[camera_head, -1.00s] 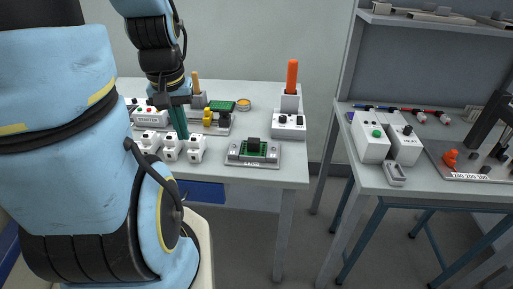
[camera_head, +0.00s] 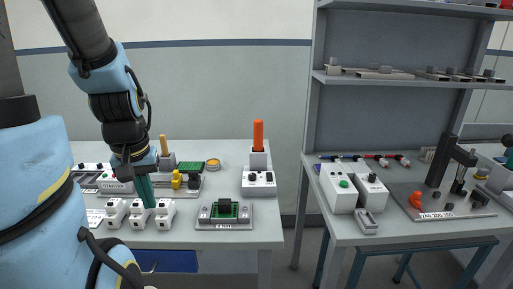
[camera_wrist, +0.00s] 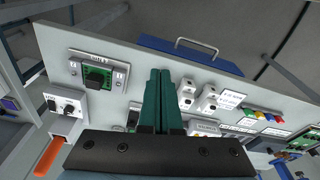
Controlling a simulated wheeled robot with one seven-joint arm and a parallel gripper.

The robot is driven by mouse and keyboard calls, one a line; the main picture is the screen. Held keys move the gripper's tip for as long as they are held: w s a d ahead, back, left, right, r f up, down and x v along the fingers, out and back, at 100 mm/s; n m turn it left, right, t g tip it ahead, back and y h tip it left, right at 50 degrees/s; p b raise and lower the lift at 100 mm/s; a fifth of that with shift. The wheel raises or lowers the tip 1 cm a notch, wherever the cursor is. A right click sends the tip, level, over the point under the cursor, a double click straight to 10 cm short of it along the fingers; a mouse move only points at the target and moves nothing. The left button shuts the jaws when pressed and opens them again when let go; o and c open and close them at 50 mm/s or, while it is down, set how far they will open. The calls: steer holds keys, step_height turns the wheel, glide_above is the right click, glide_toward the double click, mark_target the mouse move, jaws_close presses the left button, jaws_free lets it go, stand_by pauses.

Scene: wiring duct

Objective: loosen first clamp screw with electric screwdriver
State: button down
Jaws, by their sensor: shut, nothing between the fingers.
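An orange-handled tool (camera_head: 258,135), which looks like the electric screwdriver, stands upright in a grey holder on a white box at the table's right back. Its orange handle also shows at the lower left of the wrist view (camera_wrist: 48,157). A grey fixture (camera_head: 224,224) with a green board and dark block lies at the table's front right; it also shows in the wrist view (camera_wrist: 76,69). Clamp screws are too small to make out. My gripper (camera_head: 148,203) points down among the white blocks at the left, apart from the tool. Its green fingers are together and empty (camera_wrist: 163,74).
White socket-like blocks (camera_head: 164,213) stand in a row by my fingers. Behind them are a yellow-and-black part (camera_head: 177,180) and a green board (camera_head: 190,166). A second bench (camera_head: 400,234) at the right holds white boxes and a dark stand. A floor gap separates the benches.

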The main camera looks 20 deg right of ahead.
mark_target(260, 124)
stand_by(0.4)
